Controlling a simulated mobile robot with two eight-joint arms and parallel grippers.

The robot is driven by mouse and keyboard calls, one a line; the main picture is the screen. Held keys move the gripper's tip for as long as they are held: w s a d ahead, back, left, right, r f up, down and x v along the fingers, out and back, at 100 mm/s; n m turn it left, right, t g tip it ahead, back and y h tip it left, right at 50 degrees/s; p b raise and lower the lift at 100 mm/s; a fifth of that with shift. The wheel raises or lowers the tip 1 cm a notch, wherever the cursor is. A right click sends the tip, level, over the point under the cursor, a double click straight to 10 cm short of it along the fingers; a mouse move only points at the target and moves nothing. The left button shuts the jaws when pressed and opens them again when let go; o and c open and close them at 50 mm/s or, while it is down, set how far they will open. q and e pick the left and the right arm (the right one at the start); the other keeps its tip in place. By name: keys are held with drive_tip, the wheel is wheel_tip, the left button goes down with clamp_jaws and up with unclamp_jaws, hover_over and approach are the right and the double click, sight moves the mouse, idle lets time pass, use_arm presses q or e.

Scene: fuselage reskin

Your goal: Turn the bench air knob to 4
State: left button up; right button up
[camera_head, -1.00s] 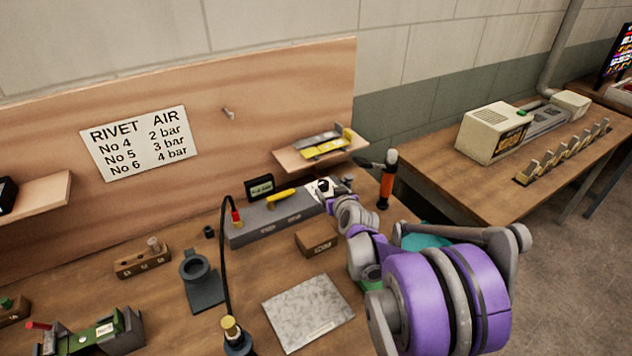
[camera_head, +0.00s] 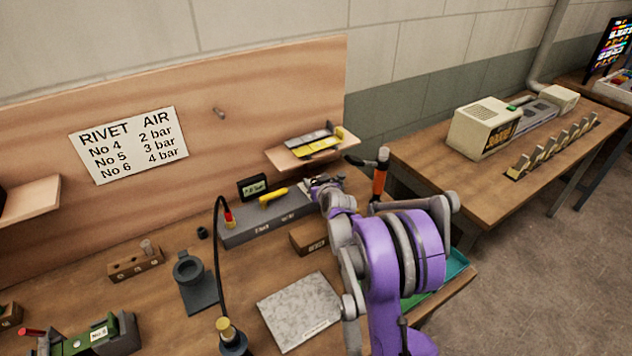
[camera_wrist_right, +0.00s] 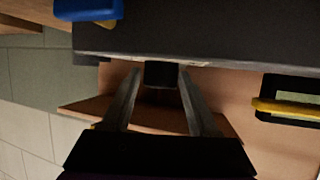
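The grey bench air unit (camera_head: 268,218) stands on the workbench, with a small display (camera_head: 253,187) behind it and a yellow lever (camera_head: 273,194) on top. My right gripper (camera_head: 316,184) is at the unit's right end and covers the dial there in the head view. In the right wrist view, my right gripper (camera_wrist_right: 162,80) has one finger on each side of a black knob (camera_wrist_right: 161,75). The fingertips are very close to its sides; I cannot tell whether they press on it. The knob's pointer and the scale are hidden. My left gripper is not in view.
A wooden shelf (camera_head: 284,158) is above the unit's right end, and an orange-handled tool (camera_head: 380,180) stands to the right. A wooden block (camera_head: 307,238) and a pale plate (camera_head: 300,310) lie in front. A sign (camera_head: 130,145) lists "No 6, 4 bar".

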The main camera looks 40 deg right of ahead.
clamp_jaws()
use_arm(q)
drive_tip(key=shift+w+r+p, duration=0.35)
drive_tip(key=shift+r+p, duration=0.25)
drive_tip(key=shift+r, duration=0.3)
use_arm(e)
drive_tip(key=shift+r+n+y, duration=0.1)
drive_tip(key=shift+n+y, duration=0.5)
drive_tip(key=shift+y, duration=0.1)
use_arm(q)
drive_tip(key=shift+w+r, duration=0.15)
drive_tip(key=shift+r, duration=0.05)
use_arm(e)
drive_tip(key=shift+o, duration=1.7)
unclamp_jaws()
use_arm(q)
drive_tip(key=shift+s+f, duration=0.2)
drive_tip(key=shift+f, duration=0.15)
use_arm(e)
drive_tip(key=v, duration=1)
drive_tip(key=shift+s+t, duration=0.3)
drive_tip(key=shift+s, duration=0.2)
